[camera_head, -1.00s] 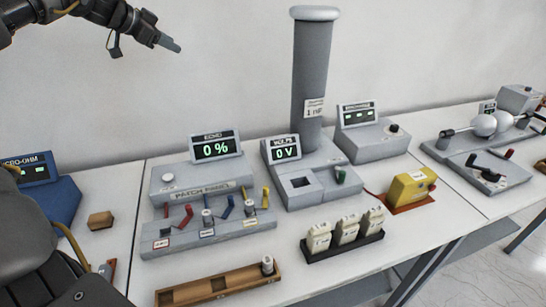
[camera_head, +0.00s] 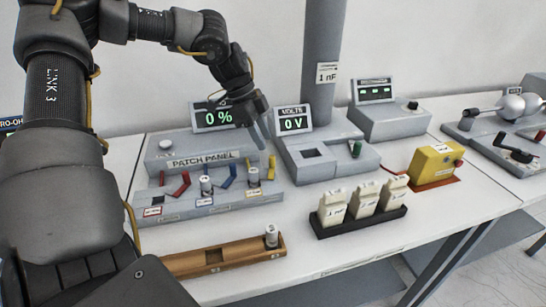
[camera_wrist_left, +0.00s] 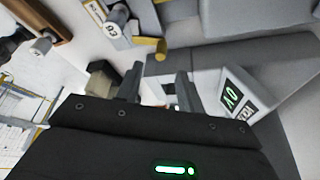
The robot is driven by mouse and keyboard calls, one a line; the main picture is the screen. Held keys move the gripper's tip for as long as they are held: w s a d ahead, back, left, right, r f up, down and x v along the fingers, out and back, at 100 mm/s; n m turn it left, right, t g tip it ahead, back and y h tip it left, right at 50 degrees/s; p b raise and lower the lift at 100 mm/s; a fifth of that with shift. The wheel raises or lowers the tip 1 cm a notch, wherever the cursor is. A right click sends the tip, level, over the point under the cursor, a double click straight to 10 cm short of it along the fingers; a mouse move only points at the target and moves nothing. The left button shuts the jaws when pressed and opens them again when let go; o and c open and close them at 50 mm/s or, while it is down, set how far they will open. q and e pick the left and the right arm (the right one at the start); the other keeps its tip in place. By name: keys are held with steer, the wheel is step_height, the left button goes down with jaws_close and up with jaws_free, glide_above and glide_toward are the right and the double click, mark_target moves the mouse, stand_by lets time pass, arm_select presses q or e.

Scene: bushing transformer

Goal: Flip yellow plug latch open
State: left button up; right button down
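The grey patch panel (camera_head: 168,202) stands on the table in the head view, with red, blue and yellow latches. My right gripper is not in view.
A display box reading 0 % (camera_head: 217,117) stands behind the panel, close to my gripper. A 0 V unit (camera_head: 318,165) stands to the right. A wooden rack (camera_head: 205,258) and a black tray (camera_head: 345,228) of white blocks stand in front.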

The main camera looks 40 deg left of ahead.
mark_target(274, 156)
arm_select(q)
steer(key=x, duration=0.7)
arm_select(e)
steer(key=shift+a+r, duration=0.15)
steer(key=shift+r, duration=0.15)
arm_select(q)
steer(key=shift+c, duration=0.5)
jaws_close()
steer(key=shift+f, duration=0.15)
steer(key=shift+w+d+f+m+g+b, duration=0.15)
steer(key=shift+m+g+b, duration=0.05)
steer(key=shift+m+b, duration=0.4)
steer(key=shift+w+d+f+m+g+b, duration=0.1)
steer(key=shift+w+d+m+g+b, duration=0.1)
steer(key=shift+m+b, duration=0.35)
steer(key=shift+d+r+m+g+b, duration=0.3)
steer(key=shift+m+b, duration=0.1)
steer(key=shift+m, duration=0.25)
steer(key=shift+h, duration=0.3)
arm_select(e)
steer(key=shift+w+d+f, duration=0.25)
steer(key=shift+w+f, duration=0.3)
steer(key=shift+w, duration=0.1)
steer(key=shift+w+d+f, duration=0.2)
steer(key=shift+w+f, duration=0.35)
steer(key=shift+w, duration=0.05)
